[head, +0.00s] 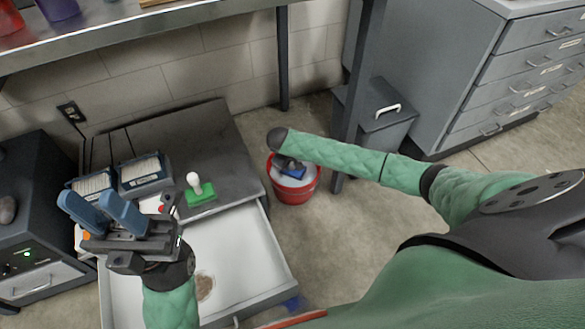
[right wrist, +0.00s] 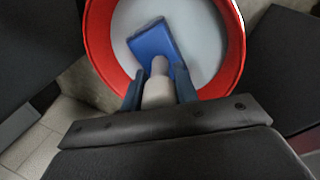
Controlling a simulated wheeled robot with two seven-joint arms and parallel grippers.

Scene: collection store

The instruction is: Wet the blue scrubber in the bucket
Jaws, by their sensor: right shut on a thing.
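The red bucket (head: 277,186) stands on the floor and holds pale liquid; its rim (right wrist: 101,50) fills the top of the right wrist view. The blue scrubber (right wrist: 150,40) is inside the bucket, its flat head against or in the liquid; how deep is unclear. In the head view the scrubber (head: 293,171) shows partly under my right forearm. My right gripper (right wrist: 158,78) is shut on the scrubber's pale handle (right wrist: 159,66). My left gripper (head: 99,204) is open and empty, above the pale tray at the left.
A green scrubber with a white knob (head: 201,195) lies on a dark surface left of the bucket. Card boxes (head: 140,171) sit behind my left gripper. A grey bin (head: 384,118) and drawer cabinet (head: 525,80) stand beyond the bucket. A table leg (head: 356,95) is close to the bucket.

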